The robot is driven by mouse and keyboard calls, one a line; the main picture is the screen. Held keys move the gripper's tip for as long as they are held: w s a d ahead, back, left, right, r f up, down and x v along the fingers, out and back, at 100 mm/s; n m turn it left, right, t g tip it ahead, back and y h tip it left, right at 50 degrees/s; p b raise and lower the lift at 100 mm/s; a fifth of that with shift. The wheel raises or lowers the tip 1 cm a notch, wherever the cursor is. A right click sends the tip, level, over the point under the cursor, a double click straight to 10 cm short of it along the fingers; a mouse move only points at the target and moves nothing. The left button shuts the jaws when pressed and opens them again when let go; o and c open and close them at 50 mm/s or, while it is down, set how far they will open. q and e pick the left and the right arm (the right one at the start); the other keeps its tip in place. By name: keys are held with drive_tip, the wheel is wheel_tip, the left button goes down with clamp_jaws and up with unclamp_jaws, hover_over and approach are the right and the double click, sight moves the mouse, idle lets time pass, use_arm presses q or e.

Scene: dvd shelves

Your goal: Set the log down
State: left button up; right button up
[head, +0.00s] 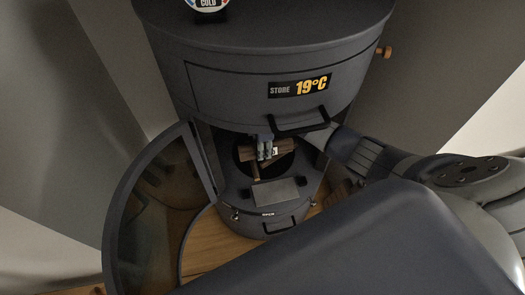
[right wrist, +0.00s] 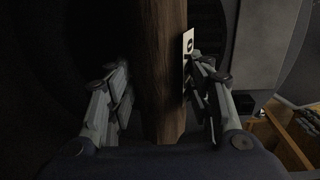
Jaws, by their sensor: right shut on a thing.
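The brown log (head: 284,147) lies crosswise in the open firebox of the dark grey stove (head: 225,75) in the head view. My right gripper (head: 264,146) reaches into that opening and is shut on the log. In the right wrist view the log (right wrist: 160,60) runs lengthwise between the two fingers of the gripper (right wrist: 158,85). A small white tag with a black mark (right wrist: 188,42) shows beside the log. Another brown wooden piece (head: 254,171) shows just below the gripper. I cannot tell whether the log touches the firebox floor. My left gripper is not in view.
The stove's curved glass door (head: 150,200) stands open to the left. A dark handle (head: 302,123) juts out above the opening, close to my right arm. A grey plate (head: 276,191) sits at the opening's front. A wooden crate (right wrist: 285,140) stands at the right in the wrist view.

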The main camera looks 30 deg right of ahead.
drive_tip(key=shift+s+f, duration=0.15)
drive_tip(key=shift+f, duration=1.25)
drive_tip(key=shift+f, duration=0.1)
drive_tip(key=shift+f, duration=0.15)
drive_tip(key=o, duration=1.2)
drive_tip(key=shift+s+a+r+p, duration=0.1)
drive_tip(key=shift+s+r+p, duration=0.1)
drive_tip(key=shift+r, duration=1.8)
drive_tip(key=shift+s+r+p, duration=0.1)
drive_tip(key=shift+r+p, duration=0.1)
drive_tip(key=shift+r, duration=1.8)
